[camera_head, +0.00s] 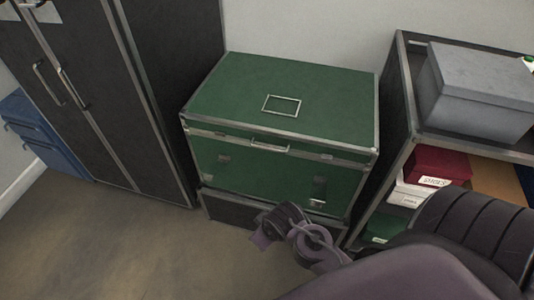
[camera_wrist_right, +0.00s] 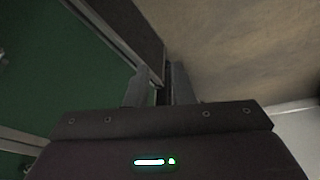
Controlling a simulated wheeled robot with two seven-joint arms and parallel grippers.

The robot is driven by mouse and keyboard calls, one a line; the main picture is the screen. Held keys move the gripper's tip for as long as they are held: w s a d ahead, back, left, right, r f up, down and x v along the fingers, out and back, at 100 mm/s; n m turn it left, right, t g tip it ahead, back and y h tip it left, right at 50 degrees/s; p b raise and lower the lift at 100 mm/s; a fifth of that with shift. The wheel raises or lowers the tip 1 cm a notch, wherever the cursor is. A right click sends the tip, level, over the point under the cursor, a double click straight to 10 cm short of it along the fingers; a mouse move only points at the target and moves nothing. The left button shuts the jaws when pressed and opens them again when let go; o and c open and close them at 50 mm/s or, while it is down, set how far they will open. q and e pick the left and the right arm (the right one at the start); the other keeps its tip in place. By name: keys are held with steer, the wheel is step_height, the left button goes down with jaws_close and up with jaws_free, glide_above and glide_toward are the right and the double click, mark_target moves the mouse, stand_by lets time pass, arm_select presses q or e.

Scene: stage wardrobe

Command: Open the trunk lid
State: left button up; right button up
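The green trunk (camera_head: 270,170) with metal edging stands against the wall in the head view. Its lid (camera_head: 330,95) is down, with a thin metal handle (camera_head: 270,146) along the front seam and a rectangular plate on top. My right arm comes in from the lower right, and its gripper is low in front of the trunk, below the handle. The right wrist view shows its two fingers (camera_wrist_right: 160,85) with a narrow gap between them and nothing clearly held. The green trunk face (camera_wrist_right: 65,70) is beside them. My left gripper is out of view.
A dark wardrobe (camera_head: 85,95) with metal handles stands left of the trunk. A shelf unit at right holds a grey box (camera_head: 480,90) and a dark red box (camera_head: 440,165). A dark base (camera_head: 230,208) lies under the trunk. The floor (camera_head: 110,240) at lower left is clear.

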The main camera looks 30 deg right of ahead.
step_height(320, 180, up, 4)
steer(key=w+d+n+t+b, duration=0.1)
steer(key=w+d+n+t, duration=0.1)
steer(key=w, duration=0.1)
steer(key=n+t+h, duration=0.1)
steer(key=n+t, duration=0.9)
steer(key=n, duration=0.1)
glide_toward(269, 150)
steer(key=w, duration=0.4)
steer(key=shift+w+d+f+b, duration=0.1)
steer(key=shift+w+f+b, duration=0.2)
steer(key=shift+b, duration=0.2)
steer(key=w, duration=0.3)
steer(key=w+f, duration=0.1)
steer(key=w, duration=0.2)
steer(key=shift+w+d+f+b, duration=0.1)
steer(key=shift+w+d+b, duration=0.15)
steer(key=shift+b, duration=0.1)
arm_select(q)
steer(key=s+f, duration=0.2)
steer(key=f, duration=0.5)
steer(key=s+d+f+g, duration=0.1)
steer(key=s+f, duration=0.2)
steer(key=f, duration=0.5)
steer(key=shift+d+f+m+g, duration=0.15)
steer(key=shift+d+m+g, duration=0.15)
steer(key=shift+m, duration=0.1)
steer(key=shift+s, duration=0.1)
arm_select(e)
steer(key=shift+c, duration=0.2)
